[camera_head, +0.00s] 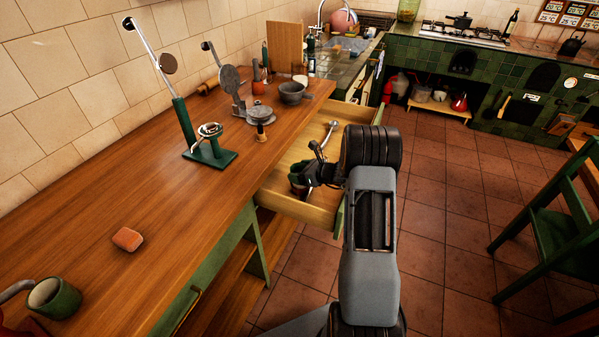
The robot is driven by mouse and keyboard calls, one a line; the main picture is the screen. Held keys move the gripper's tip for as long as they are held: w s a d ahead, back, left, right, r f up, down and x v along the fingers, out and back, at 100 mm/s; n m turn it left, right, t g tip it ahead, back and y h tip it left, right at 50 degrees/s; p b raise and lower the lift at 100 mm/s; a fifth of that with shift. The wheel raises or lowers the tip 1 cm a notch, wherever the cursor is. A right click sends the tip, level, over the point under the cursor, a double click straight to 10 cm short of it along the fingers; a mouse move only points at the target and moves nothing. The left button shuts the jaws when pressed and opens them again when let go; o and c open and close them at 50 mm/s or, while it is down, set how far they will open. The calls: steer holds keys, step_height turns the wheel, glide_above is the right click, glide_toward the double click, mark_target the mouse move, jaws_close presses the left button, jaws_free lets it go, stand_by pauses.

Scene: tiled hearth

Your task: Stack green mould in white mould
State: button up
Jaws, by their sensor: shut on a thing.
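My gripper (306,179) is over the open drawer (318,212), reaching in from the right. It is shut on a small dark green item (297,187), which looks like the green mould. My jaws hide part of it, and I cannot tell whether it touches the drawer floor. No white mould can be made out for certain. A small whitish cup (299,80) stands at the back of the counter behind a grey bowl (292,93).
A metal utensil (329,133) lies farther back in the drawer. On the wooden counter (110,195) are a green lever press (207,150), an orange block (127,239) and a green mug (54,298). A green chair (563,238) stands right.

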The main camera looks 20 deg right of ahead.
steer(key=shift+f, duration=0.15)
steer(key=shift+f+b, duration=0.35)
steer(key=shift+b, duration=0.15)
steer(key=shift+f, duration=0.1)
steer(key=o, duration=0.9)
